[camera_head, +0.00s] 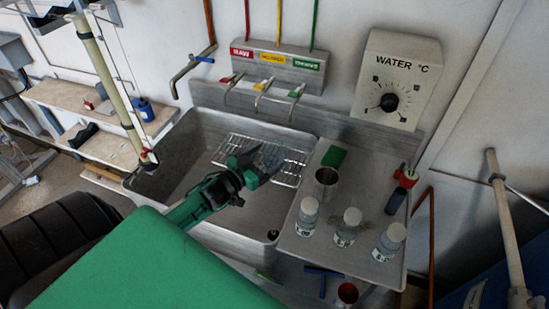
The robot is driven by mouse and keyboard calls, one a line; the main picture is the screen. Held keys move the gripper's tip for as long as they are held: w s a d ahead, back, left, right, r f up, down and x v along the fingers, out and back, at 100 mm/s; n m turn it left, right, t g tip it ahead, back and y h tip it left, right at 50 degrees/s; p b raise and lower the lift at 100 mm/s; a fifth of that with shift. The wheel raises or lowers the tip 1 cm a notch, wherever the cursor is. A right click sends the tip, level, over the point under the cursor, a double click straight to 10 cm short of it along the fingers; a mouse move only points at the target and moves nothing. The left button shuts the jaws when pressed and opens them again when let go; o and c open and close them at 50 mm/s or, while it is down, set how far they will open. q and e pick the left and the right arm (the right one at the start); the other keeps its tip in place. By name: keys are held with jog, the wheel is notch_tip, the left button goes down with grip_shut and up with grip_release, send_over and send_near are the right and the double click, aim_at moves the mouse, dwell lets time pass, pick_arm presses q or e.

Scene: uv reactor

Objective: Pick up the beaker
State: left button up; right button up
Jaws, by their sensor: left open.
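A grey, open-topped cup that looks like the beaker (326,184) stands upright on the metal drainboard (290,246) right of the sink. My left gripper (262,163) is over the sink basin, to the left of the beaker and apart from it. Its dark jaws point right and are open, with nothing seen between them. My green left arm comes in from the lower left and covers part of the sink's front. My right gripper does not show.
Several lidded jars (346,226) stand in front of the beaker. A green sponge-like block (334,156) lies behind it. A wire rack (290,171) spans the sink (173,158). Taps (273,96) hang over the back. A dark bottle (396,201) stands at the right.

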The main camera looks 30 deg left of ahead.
aim_at(281, 148)
pick_arm(q)
jog(key=w, duration=0.2)
jog(key=w+d+p, duration=0.1)
jog(key=shift+w, duration=0.35)
jog(key=shift+w+d+f+p, duration=0.15)
jog(key=shift+w+p, duration=0.2)
jog(key=shift+w, duration=0.3)
jog(key=c, duration=1.1)
